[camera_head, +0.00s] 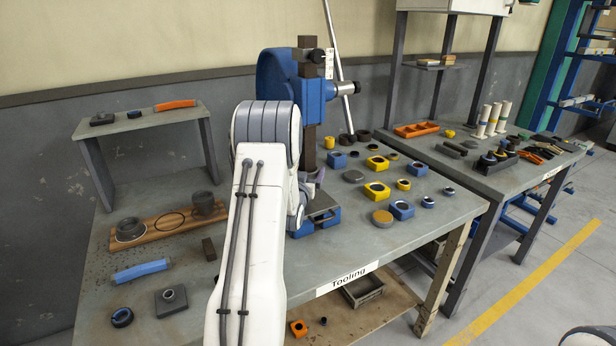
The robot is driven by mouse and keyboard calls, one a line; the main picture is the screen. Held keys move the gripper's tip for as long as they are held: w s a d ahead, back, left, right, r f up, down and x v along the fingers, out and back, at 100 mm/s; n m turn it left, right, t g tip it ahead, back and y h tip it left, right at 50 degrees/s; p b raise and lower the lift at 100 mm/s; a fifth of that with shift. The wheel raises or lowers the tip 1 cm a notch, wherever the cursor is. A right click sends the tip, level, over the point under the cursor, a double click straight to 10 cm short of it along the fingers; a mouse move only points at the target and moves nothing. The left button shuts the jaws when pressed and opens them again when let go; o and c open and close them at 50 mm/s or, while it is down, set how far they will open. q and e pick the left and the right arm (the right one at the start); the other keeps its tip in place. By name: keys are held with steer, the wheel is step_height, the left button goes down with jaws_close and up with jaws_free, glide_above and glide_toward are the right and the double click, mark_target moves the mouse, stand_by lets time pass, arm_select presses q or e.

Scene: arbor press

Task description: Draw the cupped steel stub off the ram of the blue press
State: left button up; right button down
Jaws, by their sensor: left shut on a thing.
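The blue press (312,97) stands near the middle of the table, its dark ram (308,140) running down through the blue head. My left gripper (314,183) is at the lower end of the ram, above the press's blue base (320,216). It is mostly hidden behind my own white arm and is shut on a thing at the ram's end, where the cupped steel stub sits. The stub itself is hidden, so I cannot tell whether it still touches the ram. My right gripper is out of view.
Several blue, yellow and grey tooling blocks and rings lie right of the press on the table (340,255). A wooden board (165,230) with grey cups lies at left, near a small raised shelf (150,118). A long steel lever (335,60) leans up from the press.

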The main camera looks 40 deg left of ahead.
arm_select(q)
steer(key=shift+f+b, duration=0.4)
steer(key=shift+f, duration=0.35)
steer(key=shift+f+b, duration=0.2)
steer(key=shift+b, duration=0.15)
stand_by(0.3)
steer(key=shift+s+d+b, duration=0.5)
steer(key=shift+s+d, duration=0.2)
steer(key=shift+d, duration=1)
steer(key=shift+s+d+b, duration=0.45)
steer(key=shift+s+d, duration=0.25)
steer(key=shift+d, duration=1)
steer(key=shift+s+d+b, duration=0.5)
steer(key=shift+s+d, duration=0.2)
steer(key=shift+d, duration=1)
